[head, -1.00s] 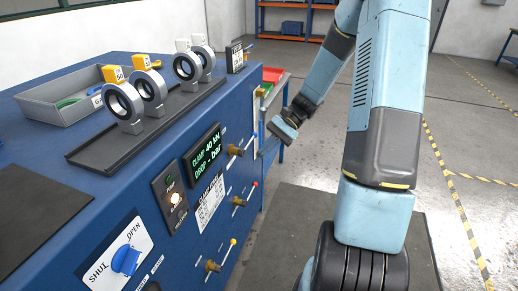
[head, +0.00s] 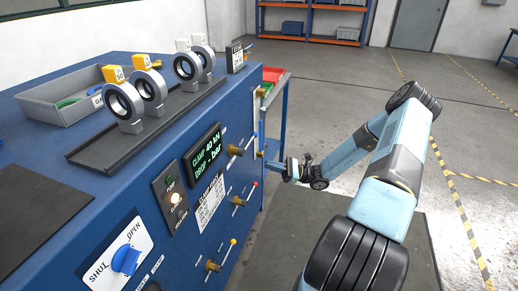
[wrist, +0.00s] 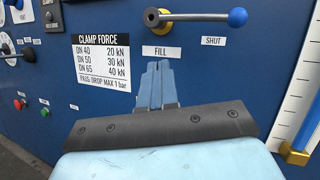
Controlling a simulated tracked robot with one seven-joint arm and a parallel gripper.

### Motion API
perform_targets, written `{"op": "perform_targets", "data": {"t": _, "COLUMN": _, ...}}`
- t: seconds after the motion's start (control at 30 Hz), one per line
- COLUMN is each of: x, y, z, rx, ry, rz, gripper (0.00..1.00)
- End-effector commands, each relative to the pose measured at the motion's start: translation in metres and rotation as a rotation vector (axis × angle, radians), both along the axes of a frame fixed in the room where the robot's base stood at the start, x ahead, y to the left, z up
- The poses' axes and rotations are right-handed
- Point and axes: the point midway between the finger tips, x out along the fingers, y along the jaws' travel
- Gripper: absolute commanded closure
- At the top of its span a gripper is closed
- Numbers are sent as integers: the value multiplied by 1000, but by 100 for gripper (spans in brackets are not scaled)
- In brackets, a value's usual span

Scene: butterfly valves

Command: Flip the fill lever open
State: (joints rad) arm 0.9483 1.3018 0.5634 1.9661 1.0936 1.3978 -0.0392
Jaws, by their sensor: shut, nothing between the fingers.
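The fill lever shows in the wrist view as a dark rod with a blue ball knob (wrist: 237,17), pointing right from a brass hub (wrist: 155,17). The FILL label (wrist: 161,51) is under the hub and the SHUT label (wrist: 213,41) is under the knob. My gripper (wrist: 158,66) is shut and empty, its tips just below the FILL label and apart from the lever. In the head view my gripper (head: 278,165) is right of the panel front, and the upper brass valve (head: 236,150) is to its left.
The clamp force placard (wrist: 103,61) is left of the lever, and a gauge tube (wrist: 298,85) with brass ends is at the right. Lower valves with a red knob (head: 254,184) and a yellow knob (head: 233,242) stick out. The floor right of the bench is clear.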

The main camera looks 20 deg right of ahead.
Motion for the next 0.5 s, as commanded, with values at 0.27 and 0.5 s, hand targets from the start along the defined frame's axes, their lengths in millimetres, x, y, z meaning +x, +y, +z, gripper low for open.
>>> {"op": "perform_targets", "data": {"t": 0.27, "x": 13, "y": -26, "z": -39, "rx": 228, "ry": 59, "rz": -187, "gripper": 100}}
{"op": "perform_targets", "data": {"t": 0.5, "x": 17, "y": -36, "z": -51, "rx": 308, "ry": 76, "rz": -254, "gripper": 100}}
